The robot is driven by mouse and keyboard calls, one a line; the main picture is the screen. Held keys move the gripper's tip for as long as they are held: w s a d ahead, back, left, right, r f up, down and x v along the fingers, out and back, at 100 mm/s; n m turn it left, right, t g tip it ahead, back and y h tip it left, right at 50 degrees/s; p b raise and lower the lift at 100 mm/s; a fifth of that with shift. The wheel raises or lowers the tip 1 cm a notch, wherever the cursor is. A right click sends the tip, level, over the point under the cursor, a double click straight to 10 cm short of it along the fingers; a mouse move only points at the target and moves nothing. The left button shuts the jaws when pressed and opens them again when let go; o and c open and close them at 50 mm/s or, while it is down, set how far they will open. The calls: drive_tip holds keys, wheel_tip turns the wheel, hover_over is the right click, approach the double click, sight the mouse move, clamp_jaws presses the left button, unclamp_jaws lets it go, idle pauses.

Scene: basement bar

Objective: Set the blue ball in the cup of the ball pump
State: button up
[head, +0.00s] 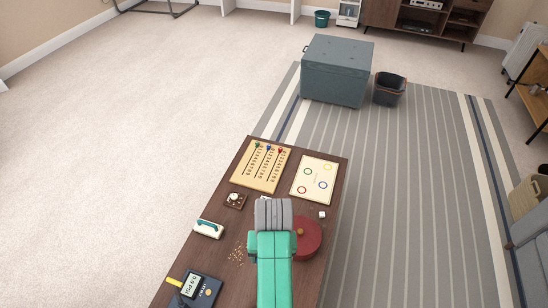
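A dark device (206,291) with a lit display and a yellow part lies at the table's lower left, partly cut off by the picture's edge. The display appears to show a PSI reading, so it seems to be the ball pump; I cannot make out its cup. No blue ball can be made out in this view. My green and grey arm reaches over the table from the bottom edge. Its gripper and fingers are not visible, so I cannot see whether anything is held.
The dark wooden table (171,287) holds a cribbage-like board (247,172), a ring-marked board (303,180), a round red item (309,236), a small white die (322,215), a teal-handled brush (209,228), a dark square piece (242,204) and scattered crumbs (238,253). A grey chest (336,75) stands beyond.

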drive_tip(key=r+p, duration=0.2)
drive_tip(key=r, duration=0.1)
drive_tip(key=d+r+p, duration=0.1)
drive_tip(key=r, duration=0.1)
drive_tip(key=shift+w, duration=0.3)
drive_tip(key=s+r+p, duration=0.4)
drive_tip(key=r+p, duration=0.9)
drive_tip(key=p, duration=0.2)
drive_tip(key=s+r+p, duration=0.4)
drive_tip(key=r+p, duration=1)
drive_tip(key=p, duration=0.1)
drive_tip(key=shift+s+a+r+p, duration=0.2)
drive_tip(key=shift+s+p, duration=0.1)
drive_tip(key=shift+p, duration=0.1)
